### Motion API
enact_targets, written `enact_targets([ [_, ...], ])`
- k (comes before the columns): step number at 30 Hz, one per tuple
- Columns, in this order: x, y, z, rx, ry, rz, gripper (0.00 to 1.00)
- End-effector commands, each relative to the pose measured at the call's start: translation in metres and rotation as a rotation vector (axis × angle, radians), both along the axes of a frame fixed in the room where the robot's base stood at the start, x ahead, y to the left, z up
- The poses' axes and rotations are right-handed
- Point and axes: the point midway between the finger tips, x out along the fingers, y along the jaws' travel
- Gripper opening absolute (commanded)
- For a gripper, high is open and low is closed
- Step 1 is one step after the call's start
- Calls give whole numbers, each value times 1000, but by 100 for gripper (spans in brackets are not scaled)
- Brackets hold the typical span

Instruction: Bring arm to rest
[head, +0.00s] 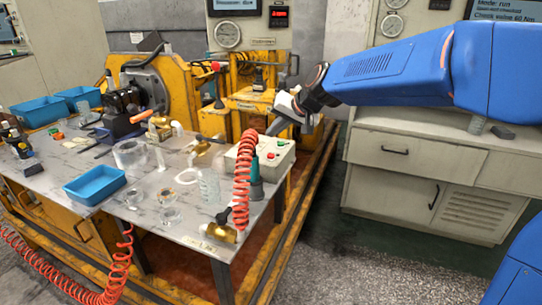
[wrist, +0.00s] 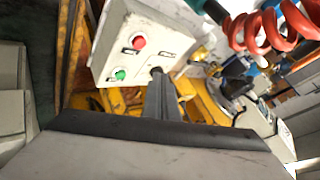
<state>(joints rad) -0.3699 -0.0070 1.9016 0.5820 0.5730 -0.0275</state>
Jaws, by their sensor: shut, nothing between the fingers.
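My blue arm (head: 390,68) reaches in from the right in the head view. My gripper (head: 276,128) points down and left near the control box (head: 262,156) at the right end of the work table. In the wrist view the shut, empty gripper fingers (wrist: 158,76) overlap the face of the control box (wrist: 120,40), close to a dark knob or switch. Whether they touch it I cannot tell. The box carries a red button (wrist: 139,42) and a green button (wrist: 120,75).
A red coiled hose (head: 241,180) hangs beside the box. The metal table (head: 130,190) holds a blue tray (head: 95,184), clear rings and brass parts. A yellow machine (head: 190,85) stands behind. A beige cabinet (head: 420,165) stands right, with open floor in front.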

Motion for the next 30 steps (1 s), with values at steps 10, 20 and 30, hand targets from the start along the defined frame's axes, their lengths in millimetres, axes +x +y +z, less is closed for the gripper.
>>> enact_targets([
  [10,-49,-58,3,-69,2,-5,0],
  [20,-152,-157,-15,-216,28,-23,0],
  [30,-264,-242,-56,-372,74,-62,0],
])
